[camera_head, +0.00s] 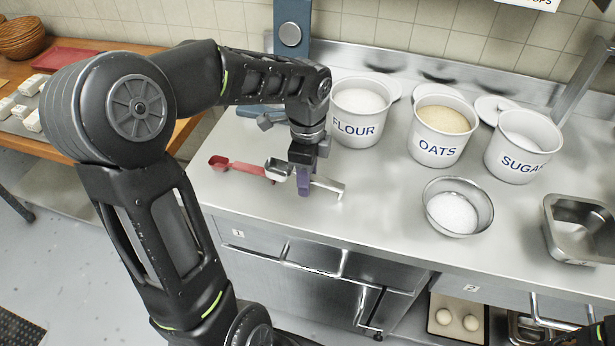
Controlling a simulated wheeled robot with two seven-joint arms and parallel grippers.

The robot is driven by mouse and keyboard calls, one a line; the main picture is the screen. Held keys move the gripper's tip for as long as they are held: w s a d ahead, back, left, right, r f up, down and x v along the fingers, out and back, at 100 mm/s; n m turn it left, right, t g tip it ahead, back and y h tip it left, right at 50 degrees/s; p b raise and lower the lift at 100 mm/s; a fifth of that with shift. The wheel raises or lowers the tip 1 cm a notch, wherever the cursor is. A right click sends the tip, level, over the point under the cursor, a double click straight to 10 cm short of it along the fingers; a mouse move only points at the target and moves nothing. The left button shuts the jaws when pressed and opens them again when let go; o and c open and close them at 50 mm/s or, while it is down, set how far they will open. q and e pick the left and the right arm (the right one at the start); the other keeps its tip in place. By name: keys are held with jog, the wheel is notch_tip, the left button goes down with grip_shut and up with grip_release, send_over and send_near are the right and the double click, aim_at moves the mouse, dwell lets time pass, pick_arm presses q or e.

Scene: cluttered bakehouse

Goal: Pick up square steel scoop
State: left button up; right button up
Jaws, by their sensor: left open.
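The square steel scoop (280,169) lies on the steel counter (400,210), its handle (328,185) pointing right. My left gripper (304,185) reaches down over the scoop, with its fingers at the handle close to the bowl. The jaws are open, and the fingers hide part of the handle. I cannot tell whether they touch it. A red scoop (235,167) lies just left of the steel one. Only a dark piece of my right arm shows at the bottom right corner, and the state of its gripper cannot be made out.
Tubs of flour (361,112), oats (441,130) and sugar (522,145) stand behind, to the right. A steel bowl of white contents (457,206) and a steel pan (581,229) stand farther right. The counter between gripper and bowl is clear.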

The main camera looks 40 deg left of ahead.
dwell(0.3)
pick_arm(q)
grip_shut()
dwell(0.4)
